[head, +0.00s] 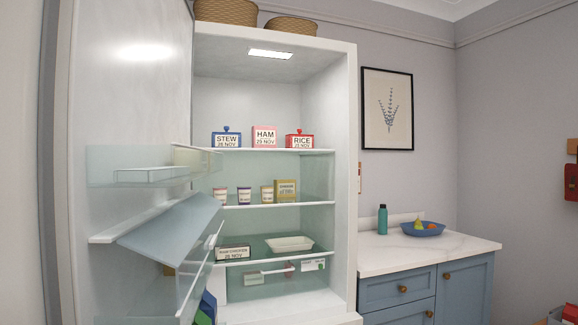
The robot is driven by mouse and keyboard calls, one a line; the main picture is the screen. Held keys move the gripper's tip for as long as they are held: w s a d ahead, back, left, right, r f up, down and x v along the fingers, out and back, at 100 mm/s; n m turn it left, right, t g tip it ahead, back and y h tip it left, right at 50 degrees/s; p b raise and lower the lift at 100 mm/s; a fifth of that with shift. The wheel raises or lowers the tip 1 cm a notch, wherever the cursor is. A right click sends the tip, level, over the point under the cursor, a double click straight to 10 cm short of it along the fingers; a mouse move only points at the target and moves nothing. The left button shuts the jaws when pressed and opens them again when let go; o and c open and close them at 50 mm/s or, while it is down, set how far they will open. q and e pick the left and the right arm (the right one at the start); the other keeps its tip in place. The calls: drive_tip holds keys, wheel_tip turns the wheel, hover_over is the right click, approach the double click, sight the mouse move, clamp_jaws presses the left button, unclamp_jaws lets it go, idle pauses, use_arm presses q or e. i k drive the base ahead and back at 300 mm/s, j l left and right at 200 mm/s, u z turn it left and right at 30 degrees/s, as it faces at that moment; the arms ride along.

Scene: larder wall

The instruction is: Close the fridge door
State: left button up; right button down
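The fridge door (125,90) stands wide open at the left, hinged on the fridge's left side, with its inner face and clear door bins (130,165) showing. The white fridge (344,190) is open at the centre, its lit inside in full view. A flat blue-grey panel (172,228) hangs tilted among the door bins; I cannot tell whether it is loose. The lowest part of the door is cut off by the frame. Neither of my grippers is in view.
Fridge shelves hold labelled boxes such as the ham box (265,137), small pots and a white tray (289,243). Wicker baskets (226,11) sit on top. A counter (410,250) at the right holds a green bottle (382,219) and blue fruit bowl (421,230).

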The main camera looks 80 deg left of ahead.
sight(96, 96)
drive_tip(key=k+j+u, duration=0.15)
drive_tip(key=k, duration=0.75)
drive_tip(key=k+u, duration=0.3)
drive_tip(key=u, duration=0.15)
drive_tip(key=k+u, duration=0.3)
drive_tip(key=u, duration=1.4)
